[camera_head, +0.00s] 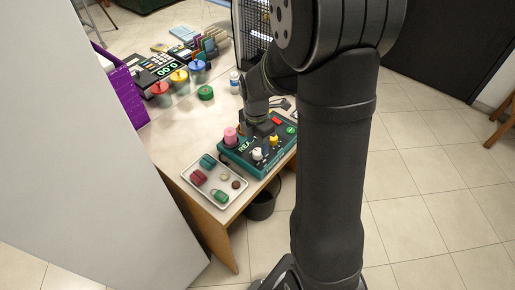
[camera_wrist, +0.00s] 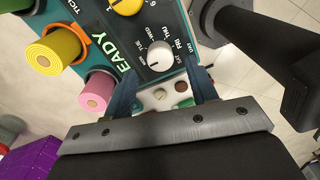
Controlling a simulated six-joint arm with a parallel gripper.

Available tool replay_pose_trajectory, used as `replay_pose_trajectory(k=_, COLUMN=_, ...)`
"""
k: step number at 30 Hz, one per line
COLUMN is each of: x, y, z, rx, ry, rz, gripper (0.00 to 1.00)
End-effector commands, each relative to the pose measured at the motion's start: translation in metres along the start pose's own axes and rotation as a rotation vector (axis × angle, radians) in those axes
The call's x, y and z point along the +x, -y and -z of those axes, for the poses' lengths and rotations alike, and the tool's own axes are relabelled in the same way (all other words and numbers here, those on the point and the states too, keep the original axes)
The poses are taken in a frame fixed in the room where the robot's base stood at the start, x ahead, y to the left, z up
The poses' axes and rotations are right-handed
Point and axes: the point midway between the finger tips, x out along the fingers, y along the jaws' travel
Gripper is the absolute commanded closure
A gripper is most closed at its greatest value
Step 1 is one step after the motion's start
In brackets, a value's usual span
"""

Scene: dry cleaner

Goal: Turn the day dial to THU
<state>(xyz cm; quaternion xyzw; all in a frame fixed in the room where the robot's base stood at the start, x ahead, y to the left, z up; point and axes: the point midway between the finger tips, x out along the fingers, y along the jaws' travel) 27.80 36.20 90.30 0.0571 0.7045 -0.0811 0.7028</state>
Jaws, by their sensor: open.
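The teal control box (camera_head: 238,158) stands on the counter, with READY lettering on its panel. The day dial (camera_wrist: 160,57) is a white round knob ringed by day labels; THU and FRI are legible beside it. It also shows in the head view as a small white knob (camera_head: 257,154). I cannot make out which day its mark points to. My gripper (camera_wrist: 163,88) is open, its two dark fingers apart and nothing between them. In the wrist view the dial appears just beyond the fingertips, apart from them. In the head view my wrist hides part of the box.
A yellow knob (camera_wrist: 125,5), a pink roll (camera_wrist: 97,92) and a yellow roll (camera_wrist: 52,46) are near the dial. A white tray (camera_head: 222,205) with tags and buttons lies in front of the box.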

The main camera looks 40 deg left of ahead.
Motion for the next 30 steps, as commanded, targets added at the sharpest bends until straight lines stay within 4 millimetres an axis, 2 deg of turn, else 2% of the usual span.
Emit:
replay_pose_trajectory(k=3, x=0.019, y=0.000, z=0.000, rx=0.000, ry=-0.001, rz=0.002, gripper=0.47)
replay_pose_trajectory(k=7, x=0.030, y=0.000, z=0.000, rx=0.000, ry=0.000, rz=0.001, gripper=0.47)
replay_pose_trajectory(k=18, x=0.035, y=0.000, z=0.000, rx=0.001, ry=0.001, rz=-0.001, gripper=0.47)
replay_pose_trajectory(k=20, x=0.035, y=0.000, z=0.000, rx=0.000, ry=0.001, rz=-0.001, gripper=0.55)
replay_pose_trajectory(k=25, x=0.035, y=0.000, z=0.000, rx=0.000, ry=0.001, rz=-0.001, gripper=0.89)
replay_pose_trajectory(k=26, x=0.035, y=0.000, z=0.000, rx=0.000, ry=0.001, rz=-0.001, gripper=0.92)
replay_pose_trajectory(k=30, x=0.035, y=0.000, z=0.000, rx=0.004, ry=0.000, rz=-0.001, gripper=0.92)
